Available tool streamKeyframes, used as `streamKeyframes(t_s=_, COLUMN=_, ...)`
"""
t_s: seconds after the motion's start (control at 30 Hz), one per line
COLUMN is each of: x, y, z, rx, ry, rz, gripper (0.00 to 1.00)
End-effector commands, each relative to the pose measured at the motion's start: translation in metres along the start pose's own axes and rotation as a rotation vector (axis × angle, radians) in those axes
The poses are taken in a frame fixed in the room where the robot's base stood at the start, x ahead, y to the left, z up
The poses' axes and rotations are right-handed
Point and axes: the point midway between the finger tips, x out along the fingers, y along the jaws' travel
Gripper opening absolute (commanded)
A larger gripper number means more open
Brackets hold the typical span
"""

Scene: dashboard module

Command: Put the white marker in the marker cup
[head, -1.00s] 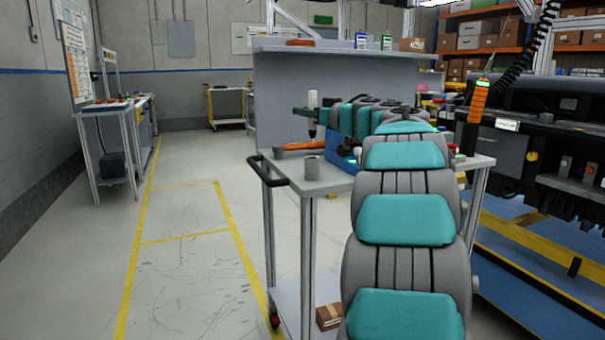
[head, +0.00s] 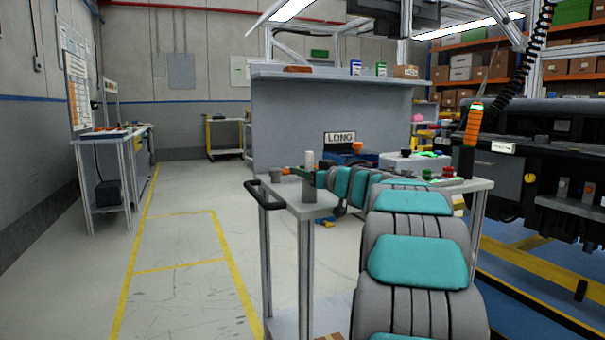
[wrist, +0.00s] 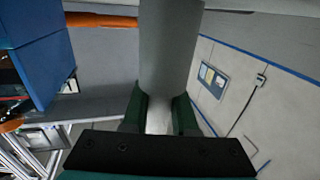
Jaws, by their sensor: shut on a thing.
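The white marker (head: 309,159) stands upright in my gripper (head: 303,172), whose green fingers are shut on it. In the wrist view the marker (wrist: 168,45) rises as a large pale cylinder between the green fingers (wrist: 160,115). The grey marker cup (head: 309,190) stands near the front left of the cart top, directly below the marker in the head view. The marker's lower end is hidden by the fingers and cup, so I cannot tell whether it is inside the rim.
The cart (head: 290,208) has a black handle (head: 263,192) at its left. A small grey cylinder (head: 275,175) stands behind the cup to the left. A blue bin (head: 350,159) labelled LONG and a light box (head: 412,164) are farther back. Open floor lies left.

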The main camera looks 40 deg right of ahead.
Motion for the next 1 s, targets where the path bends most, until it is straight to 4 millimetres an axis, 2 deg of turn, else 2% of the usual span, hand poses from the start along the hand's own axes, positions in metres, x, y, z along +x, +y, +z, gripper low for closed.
streamKeyframes(t_s=0.13, x=0.0, y=0.0, z=0.002, rx=0.002, ry=-0.001, rz=0.0, gripper=0.0)
streamKeyframes(t_s=0.17, x=0.0, y=0.0, z=0.002, rx=0.001, ry=0.0, rz=0.0, gripper=0.3)
streamKeyframes(t_s=0.4, x=0.0, y=0.0, z=0.002, rx=0.001, ry=0.0, rz=0.0, gripper=0.56)
streamKeyframes(t_s=0.73, x=-0.002, y=0.0, z=0.0, rx=0.0, ry=0.0, rz=0.0, gripper=0.56)
streamKeyframes(t_s=0.87, x=-0.018, y=0.001, z=0.0, rx=0.003, ry=-0.002, rz=0.001, gripper=0.56)
streamKeyframes(t_s=1.0, x=-0.046, y=0.002, z=-0.001, rx=0.001, ry=0.0, rz=0.005, gripper=0.56)
